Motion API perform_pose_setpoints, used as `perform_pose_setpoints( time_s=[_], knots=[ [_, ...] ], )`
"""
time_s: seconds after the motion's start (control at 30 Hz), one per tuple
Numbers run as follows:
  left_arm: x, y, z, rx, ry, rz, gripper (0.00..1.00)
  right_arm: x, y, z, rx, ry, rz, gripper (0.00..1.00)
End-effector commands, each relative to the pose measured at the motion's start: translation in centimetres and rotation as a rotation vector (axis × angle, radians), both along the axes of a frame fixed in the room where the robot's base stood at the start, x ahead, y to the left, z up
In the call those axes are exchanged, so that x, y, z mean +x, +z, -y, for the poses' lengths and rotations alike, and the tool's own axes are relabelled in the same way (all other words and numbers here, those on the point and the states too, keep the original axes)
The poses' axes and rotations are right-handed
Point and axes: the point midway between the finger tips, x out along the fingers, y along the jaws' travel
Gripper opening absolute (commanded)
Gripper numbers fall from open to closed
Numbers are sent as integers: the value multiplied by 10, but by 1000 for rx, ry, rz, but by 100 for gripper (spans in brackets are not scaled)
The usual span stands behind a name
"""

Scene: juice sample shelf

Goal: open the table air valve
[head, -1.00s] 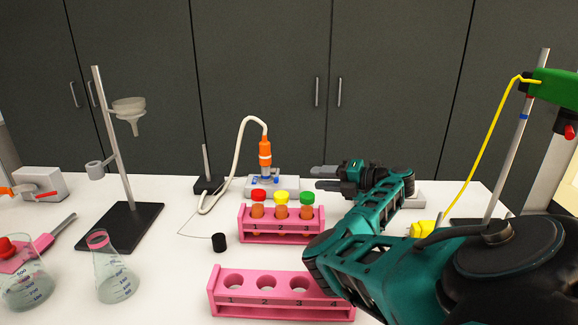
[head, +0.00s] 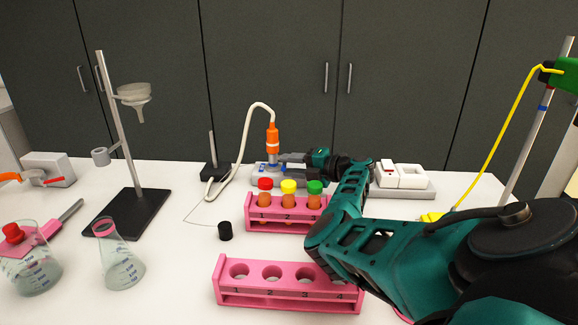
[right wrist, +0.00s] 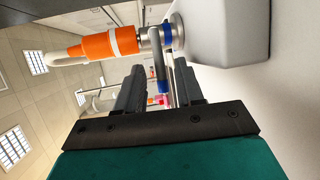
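The table air valve (head: 272,166) is a grey block at the back of the table, with an orange connector (head: 272,138) and a pale hose on top. In the right wrist view, the orange connector (right wrist: 100,45) meets a metal fitting with a blue ring (right wrist: 172,34). A thin grey lever with a blue end (right wrist: 158,85) extends from there between the finger tips. My right gripper (head: 287,163) reaches the valve from the right; in the right wrist view (right wrist: 158,88) its fingers are apart on either side of the lever. Contact cannot be told. My left gripper is not in view.
A pink rack (head: 285,226) with red, yellow and green capped tubes stands in front of the valve. An empty pink rack (head: 290,302) is nearer. A black-based stand (head: 215,172) is left of the valve; a white switch box (head: 410,178) is right.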

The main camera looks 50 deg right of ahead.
Motion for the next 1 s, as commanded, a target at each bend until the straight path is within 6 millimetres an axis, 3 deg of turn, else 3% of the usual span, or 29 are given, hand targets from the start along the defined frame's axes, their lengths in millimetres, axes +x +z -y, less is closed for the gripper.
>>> perform_pose_setpoints(
  time_s=[0.43, 0.8, 1.0],
  knots=[
    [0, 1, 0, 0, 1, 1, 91, 9, -3, -3, 1, -1, -2, 36],
    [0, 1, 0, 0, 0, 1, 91, 9, -3, -3, 1, -1, -1, 1],
    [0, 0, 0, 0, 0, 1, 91, 9, -3, -3, 1, -1, -1, 0]
  ],
)
